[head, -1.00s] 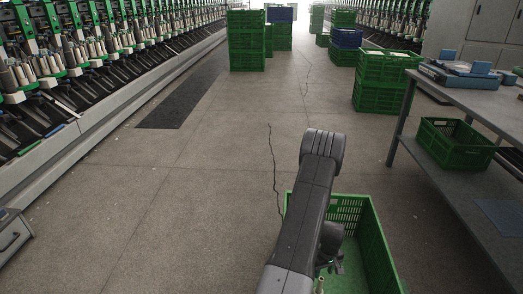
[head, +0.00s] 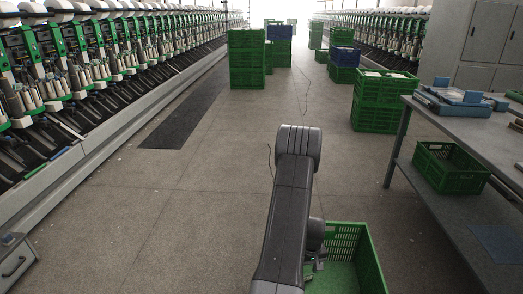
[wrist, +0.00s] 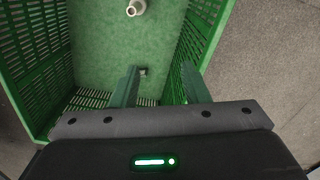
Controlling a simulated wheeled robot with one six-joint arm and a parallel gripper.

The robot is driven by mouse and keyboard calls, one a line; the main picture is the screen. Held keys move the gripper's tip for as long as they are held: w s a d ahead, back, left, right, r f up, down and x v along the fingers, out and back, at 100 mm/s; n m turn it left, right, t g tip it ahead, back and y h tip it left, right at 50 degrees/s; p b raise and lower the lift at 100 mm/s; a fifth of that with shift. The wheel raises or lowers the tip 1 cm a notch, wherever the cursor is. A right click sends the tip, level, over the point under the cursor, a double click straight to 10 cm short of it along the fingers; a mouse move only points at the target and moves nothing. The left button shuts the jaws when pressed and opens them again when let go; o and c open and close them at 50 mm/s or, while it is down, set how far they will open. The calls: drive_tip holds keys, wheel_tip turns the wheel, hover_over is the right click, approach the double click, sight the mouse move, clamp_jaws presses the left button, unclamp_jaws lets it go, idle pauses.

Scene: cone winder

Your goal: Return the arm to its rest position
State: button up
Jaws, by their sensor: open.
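My gripper (wrist: 159,88) shows in the wrist view with its two green fingers apart and nothing held between them. It is over a green crate (wrist: 30,60) with slotted walls. A small pale tube or cone (wrist: 136,8) is on the crate's green floor, near the top edge of the wrist view. A small greyish spot on the crate shows between the fingers; I cannot tell what it is. In the head view my dark grey arm reaches forward and bends down beside the green crate (head: 372,262). The arm hides most of my gripper and part of the crate there.
Winding machines (head: 60,85) line the left side. Stacked green crates (head: 246,60) stand ahead, and another stack (head: 382,103) stands at right. A grey table (head: 470,118) at right carries blue items, with a green crate (head: 448,168) on its lower shelf. The middle floor is clear.

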drive_tip(key=a+r+p, duration=0.5)
drive_tip(key=r+p, duration=0.3)
drive_tip(key=r, duration=0.4)
drive_tip(key=a+r+m+p, duration=0.1)
drive_tip(key=a+r+p, duration=0.5)
drive_tip(key=r, duration=0.6)
drive_tip(key=w+a+r+m+p, duration=0.1)
drive_tip(key=a+r+p, duration=0.4)
drive_tip(key=r+p, duration=0.4)
drive_tip(key=shift+a+r+p, duration=0.3)
drive_tip(key=shift+a+r, duration=0.05)
drive_tip(key=shift+r, duration=1.55)
